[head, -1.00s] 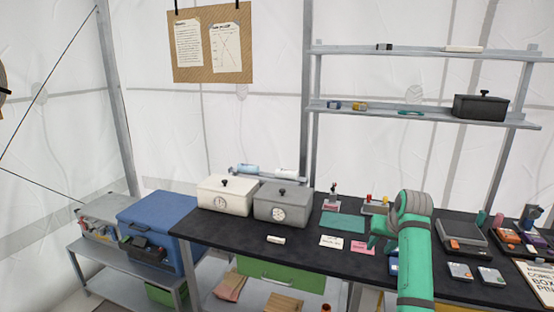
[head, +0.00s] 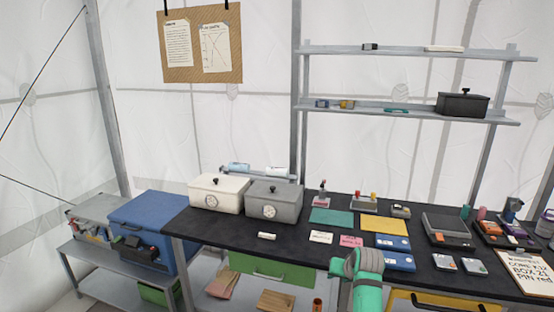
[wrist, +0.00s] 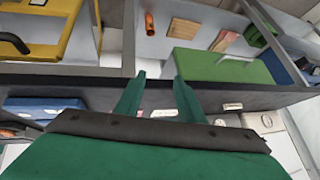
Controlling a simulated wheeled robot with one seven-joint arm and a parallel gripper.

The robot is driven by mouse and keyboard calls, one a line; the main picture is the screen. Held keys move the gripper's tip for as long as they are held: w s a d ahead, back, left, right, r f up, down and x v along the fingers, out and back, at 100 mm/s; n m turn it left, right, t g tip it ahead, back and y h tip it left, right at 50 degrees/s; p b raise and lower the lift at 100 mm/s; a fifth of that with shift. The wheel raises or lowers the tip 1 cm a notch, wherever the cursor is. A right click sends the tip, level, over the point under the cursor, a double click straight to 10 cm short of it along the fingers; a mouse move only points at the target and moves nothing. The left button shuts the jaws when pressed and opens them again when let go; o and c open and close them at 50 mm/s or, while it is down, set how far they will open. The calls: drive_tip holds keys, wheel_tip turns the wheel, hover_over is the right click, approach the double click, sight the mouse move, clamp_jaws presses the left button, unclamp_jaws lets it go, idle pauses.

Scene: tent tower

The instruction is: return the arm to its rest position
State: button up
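My arm shows in the head view as a green link with a grey joint (head: 364,264), low at the front edge of the black workbench (head: 210,228). The gripper fingers are not visible there. In the wrist view my gripper (wrist: 158,88) has two green fingers spread apart with nothing between them. The bench edge (wrist: 220,98) passes behind the fingertips. The gripper appears clear of the items, though its exact distance from the bench edge is hard to tell.
The bench carries a white box (head: 218,192), a grey box (head: 273,200), a green mat (head: 331,217), blue cases (head: 392,242) and a clipboard (head: 522,270). Below it are a green drawer (head: 270,265) and a yellow drawer (head: 432,301). A blue cooler (head: 150,225) stands left.

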drive_tip(key=s+a+f+t, duration=0.1)
drive_tip(key=s+a+f, duration=0.45)
drive_tip(key=f, duration=0.35)
drive_tip(key=s+a+f+t, duration=0.1)
drive_tip(key=s+a+f, duration=0.45)
drive_tip(key=f, duration=0.35)
drive_tip(key=s+a+f+t, duration=0.1)
drive_tip(key=s+a+f, duration=0.25)
drive_tip(key=s, duration=0.45)
drive_tip(key=s+a+f+t, duration=0.1)
drive_tip(key=s+a+f, duration=0.25)
drive_tip(key=s, duration=0.45)
drive_tip(key=s+a+r+t+h, duration=0.1)
drive_tip(key=s+r, duration=0.1)
drive_tip(key=s, duration=0.8)
drive_tip(key=s+a+r+t, duration=0.1)
drive_tip(key=s+a+r, duration=0.1)
drive_tip(key=s, duration=0.8)
drive_tip(key=s+r+n+t, duration=0.2)
drive_tip(key=s+r, duration=1.3)
drive_tip(key=r, duration=0.1)
drive_tip(key=shift+s+a, duration=0.15)
drive_tip(key=shift+s, duration=0.1)
drive_tip(key=shift+r, duration=0.1)
drive_tip(key=shift+c, duration=0.5)
